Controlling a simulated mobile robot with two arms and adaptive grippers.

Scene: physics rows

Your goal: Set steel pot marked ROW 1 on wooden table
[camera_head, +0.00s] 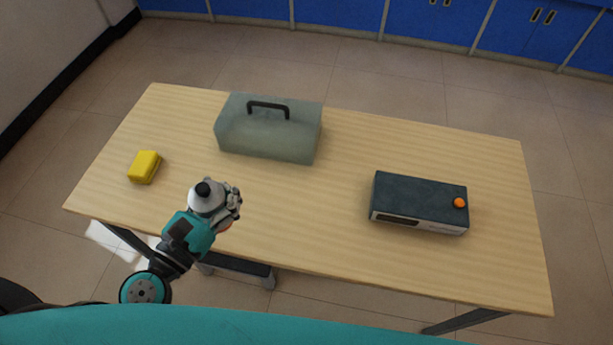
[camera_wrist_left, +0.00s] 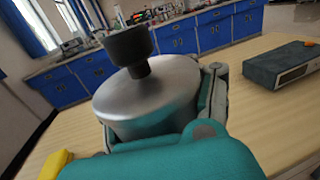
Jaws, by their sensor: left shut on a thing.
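A steel pot (camera_head: 205,199) with a black lid knob is held in my left gripper (camera_head: 230,204), over the front left part of the wooden table (camera_head: 300,215). The left wrist view shows the pot (camera_wrist_left: 150,95) close up, between the fingers of my left gripper (camera_wrist_left: 160,115), which is shut on it. The gripper hides part of its side, and no ROW 1 marking is readable. I cannot tell whether the pot's base touches the table. My right gripper is not in view.
A yellow block (camera_head: 144,167) lies at the table's left. A grey-green case with a black handle (camera_head: 268,130) stands at the back. A dark box with an orange knob (camera_head: 420,200) stands at the right. The middle of the table is clear.

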